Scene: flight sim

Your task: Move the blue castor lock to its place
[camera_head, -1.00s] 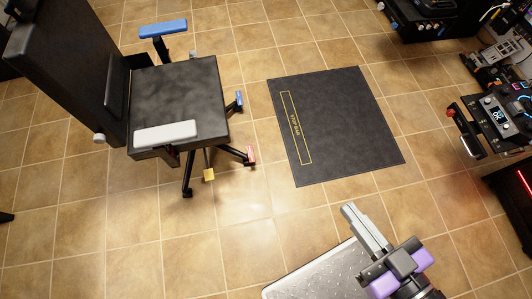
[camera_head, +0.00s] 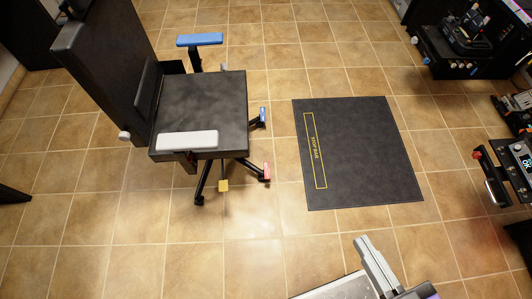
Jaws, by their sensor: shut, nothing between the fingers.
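The blue castor lock (camera_head: 262,115) is a small blue piece at a castor on the right side of the black office chair (camera_head: 203,105). A pink-red piece (camera_head: 266,171) sits at another castor nearer me, and a yellow piece (camera_head: 223,186) hangs low by the chair's front leg. My gripper (camera_head: 362,241) is at the bottom right, its grey fingers shut and empty. It is well apart from the chair and the blue lock.
A dark floor mat (camera_head: 365,150) with a yellow "STOP BAR" outline lies right of the chair. Cockpit panels (camera_head: 465,40) stand at the right edge. Tiled floor is clear between the chair and my gripper. The chair has one blue armrest (camera_head: 200,40) and one white armrest (camera_head: 187,140).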

